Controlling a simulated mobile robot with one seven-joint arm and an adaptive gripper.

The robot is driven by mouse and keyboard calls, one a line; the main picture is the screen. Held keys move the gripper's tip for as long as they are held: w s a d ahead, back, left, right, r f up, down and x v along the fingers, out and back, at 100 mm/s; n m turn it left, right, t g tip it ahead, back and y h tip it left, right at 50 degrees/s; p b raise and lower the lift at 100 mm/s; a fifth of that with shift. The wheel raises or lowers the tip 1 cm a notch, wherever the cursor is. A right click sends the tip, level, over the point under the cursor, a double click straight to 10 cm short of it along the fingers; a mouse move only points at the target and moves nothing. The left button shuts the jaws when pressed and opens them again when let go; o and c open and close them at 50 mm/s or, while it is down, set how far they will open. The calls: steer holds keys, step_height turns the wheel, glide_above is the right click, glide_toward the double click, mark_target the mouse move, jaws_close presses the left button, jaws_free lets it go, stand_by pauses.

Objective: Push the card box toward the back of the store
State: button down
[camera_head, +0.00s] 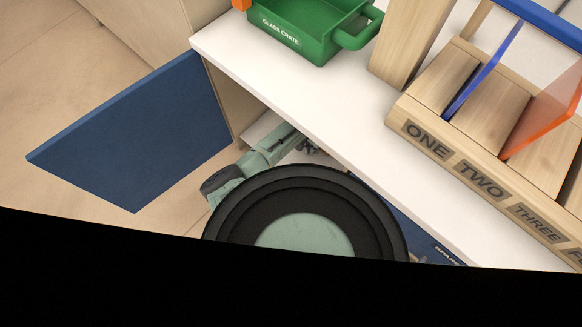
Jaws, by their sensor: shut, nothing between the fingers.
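The store is the cupboard under the white counter, with its blue door (145,130) swung open to the left. My arm reaches into its opening below the counter edge. The dark parts of my gripper (307,147) show only in a small gap there, partly covered by the counter and my own large round arm joint. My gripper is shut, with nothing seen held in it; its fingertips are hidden. The card box is not visible, so I cannot tell whether my gripper touches it.
The white counter (330,120) overhangs the opening. On it stand a green glass crate (300,35) and a wooden rack (450,125) with numbered slots holding blue and orange sheets. A blue panel (400,225) with a partly readable label is below the counter's front edge.

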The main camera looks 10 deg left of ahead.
steer(key=shift+s+a, duration=0.1)
steer(key=s+a+p, duration=0.1)
steer(key=p, duration=0.1)
steer(key=s+a+r+p, duration=0.1)
steer(key=s, duration=0.1)
steer(key=shift+s+a+p, duration=0.1)
steer(key=shift+a+p, duration=0.1)
steer(key=shift+p, duration=0.15)
step_height(320, 180, up, 9)
steer(key=shift+p, duration=0.35)
